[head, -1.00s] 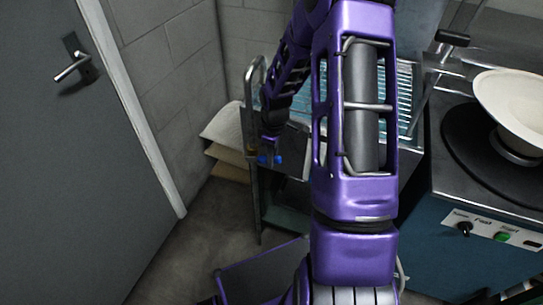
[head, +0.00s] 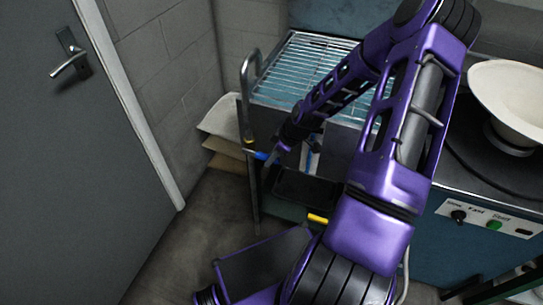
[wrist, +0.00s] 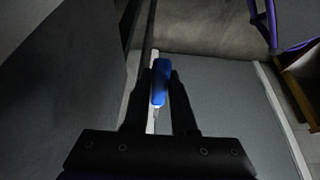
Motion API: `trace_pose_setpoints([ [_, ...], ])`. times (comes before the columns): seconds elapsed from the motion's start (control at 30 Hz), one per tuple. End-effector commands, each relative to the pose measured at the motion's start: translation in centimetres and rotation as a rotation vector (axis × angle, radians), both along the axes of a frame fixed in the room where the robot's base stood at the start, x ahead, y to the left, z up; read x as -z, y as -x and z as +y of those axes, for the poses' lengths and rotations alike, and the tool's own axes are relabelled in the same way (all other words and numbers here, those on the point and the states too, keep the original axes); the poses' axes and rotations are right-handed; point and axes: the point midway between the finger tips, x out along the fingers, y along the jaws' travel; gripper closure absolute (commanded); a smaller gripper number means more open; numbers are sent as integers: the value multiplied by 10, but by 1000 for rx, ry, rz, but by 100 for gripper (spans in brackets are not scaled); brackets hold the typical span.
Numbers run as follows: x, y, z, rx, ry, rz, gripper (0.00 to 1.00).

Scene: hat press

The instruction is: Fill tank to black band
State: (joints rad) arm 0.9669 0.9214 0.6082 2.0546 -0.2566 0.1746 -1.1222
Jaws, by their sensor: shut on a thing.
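My gripper (wrist: 160,88) is shut on a small blue handle (wrist: 160,70), which stands upright between the two fingers in the wrist view. A thin pale piece shows below the handle. In the head view the blue handle (head: 261,156) sits low at the left front of the rack stand, with my gripper at its right side. No tank or black band can be made out in either view, so the water level cannot be told.
A stand with a wire rack (head: 310,62) is behind my arm. A small yellow piece (head: 318,218) shows below it. The teal press cabinet (head: 430,245) with a knob, green button and cream hat (head: 505,95) is at right. A grey door (head: 60,170) is at left.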

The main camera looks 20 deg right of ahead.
Motion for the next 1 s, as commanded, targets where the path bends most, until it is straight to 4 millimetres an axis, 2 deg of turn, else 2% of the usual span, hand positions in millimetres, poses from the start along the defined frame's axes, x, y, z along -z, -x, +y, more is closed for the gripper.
trace_pose_setpoints([
  [0.13,2,2,0,-1,-1,5,100],
  [0.17,2,2,0,-1,-1,5,73],
  [0.3,2,1,0,0,-1,4,48],
  [0.33,1,1,0,0,-1,4,45],
  [0.6,0,1,0,0,0,2,45],
  [0.73,-7,2,-3,2,0,1,45],
  [0.87,-27,8,-10,4,2,0,45],
  [1.0,-59,19,-20,4,3,-1,45],
])
